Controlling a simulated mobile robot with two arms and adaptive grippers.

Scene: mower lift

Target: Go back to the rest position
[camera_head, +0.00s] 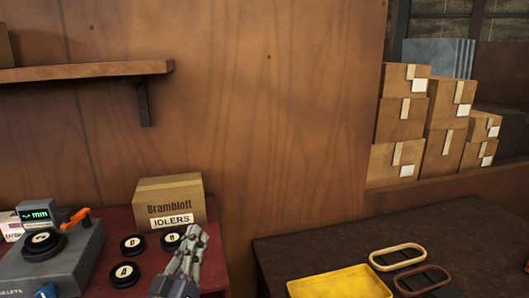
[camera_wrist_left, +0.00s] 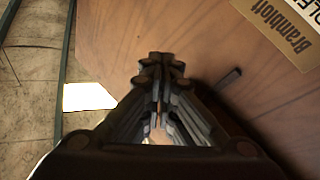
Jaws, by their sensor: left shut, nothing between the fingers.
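My left gripper (camera_head: 190,243) is in the lower middle of the head view, pointing up and shut with nothing in it. It stands in front of the red bench (camera_head: 118,224) and overlaps a black round idler in that view. In the left wrist view the left gripper (camera_wrist_left: 160,62) also shows shut, with its fingers together. A cardboard box marked Brambloff IDLERS (camera_head: 170,200) stands behind it on the red bench, and part of the box shows at top right in the left wrist view (camera_wrist_left: 270,30). My right gripper is not in view.
A grey gauge with a green mm display (camera_head: 50,255) stands on the red bench at left, near several black round idlers (camera_head: 125,274). A dark table (camera_head: 310,250) at right holds a yellow tray (camera_head: 338,283) and two oval belts (camera_head: 398,257). Stacked boxes (camera_head: 400,120) stand behind.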

